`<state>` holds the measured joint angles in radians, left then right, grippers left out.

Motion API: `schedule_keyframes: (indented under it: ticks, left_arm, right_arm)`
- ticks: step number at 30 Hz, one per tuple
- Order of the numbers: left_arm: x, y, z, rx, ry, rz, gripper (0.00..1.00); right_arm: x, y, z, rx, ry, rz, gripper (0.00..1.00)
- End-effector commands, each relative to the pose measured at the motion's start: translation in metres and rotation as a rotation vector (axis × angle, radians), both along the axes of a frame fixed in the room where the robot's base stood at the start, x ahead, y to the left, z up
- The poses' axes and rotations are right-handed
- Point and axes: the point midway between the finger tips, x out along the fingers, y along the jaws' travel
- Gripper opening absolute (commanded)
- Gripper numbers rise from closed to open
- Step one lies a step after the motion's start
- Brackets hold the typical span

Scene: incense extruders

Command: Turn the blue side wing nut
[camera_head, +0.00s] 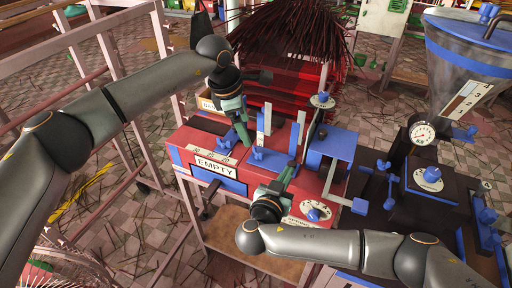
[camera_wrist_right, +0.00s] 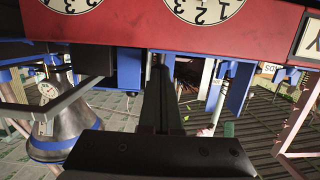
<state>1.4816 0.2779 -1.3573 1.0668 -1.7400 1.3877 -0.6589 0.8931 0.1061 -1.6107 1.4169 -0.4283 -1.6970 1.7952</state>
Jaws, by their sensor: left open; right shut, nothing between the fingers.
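The red machine (camera_head: 243,172) has several blue fittings. A small blue wing-shaped piece (camera_head: 259,153) stands on its top, and a blue knob (camera_head: 315,214) sits on a white dial at its right front. I cannot tell which fitting is the side wing nut. My left gripper (camera_head: 246,141) is open and empty, just left of the wing-shaped piece. My right gripper (camera_head: 291,170) is shut and empty at the machine's right part, between that piece and the dial knob. In the right wrist view its closed fingers (camera_wrist_right: 160,75) point at the red panel's edge, between blue parts.
A blue plate on a post (camera_head: 332,144) stands right of the grippers. A hopper machine with a gauge (camera_head: 423,133) is further right. A bundle of dark red sticks (camera_head: 290,40) is behind. The EMPTY label (camera_head: 214,167) marks the machine's front left.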

Motion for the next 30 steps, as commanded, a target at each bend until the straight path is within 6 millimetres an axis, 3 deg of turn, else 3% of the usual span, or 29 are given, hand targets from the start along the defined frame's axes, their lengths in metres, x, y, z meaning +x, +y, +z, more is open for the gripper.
schedule_keyframes:
  ticks: [7, 16, 20, 30]
  left_arm:
    - [-0.007, 0.006, 0.011, -0.149, 0.071, 0.355, 0.88]
    - [-0.009, 0.006, 0.013, -0.216, 0.110, 0.515, 0.88]
    - [-0.006, 0.001, -0.002, -0.216, 0.113, 0.518, 0.88]
    - [0.011, -0.019, -0.066, -0.215, 0.113, 0.518, 0.88]
  right_arm:
    - [0.001, -0.001, 0.000, -0.001, -0.001, -0.001, 0.00]
    - [0.000, 0.000, 0.000, 0.000, -0.001, 0.000, 0.00]
    - [0.000, 0.000, 0.000, 0.000, -0.001, 0.000, 0.00]
    - [0.001, 0.000, 0.000, 0.000, -0.001, 0.000, 0.00]
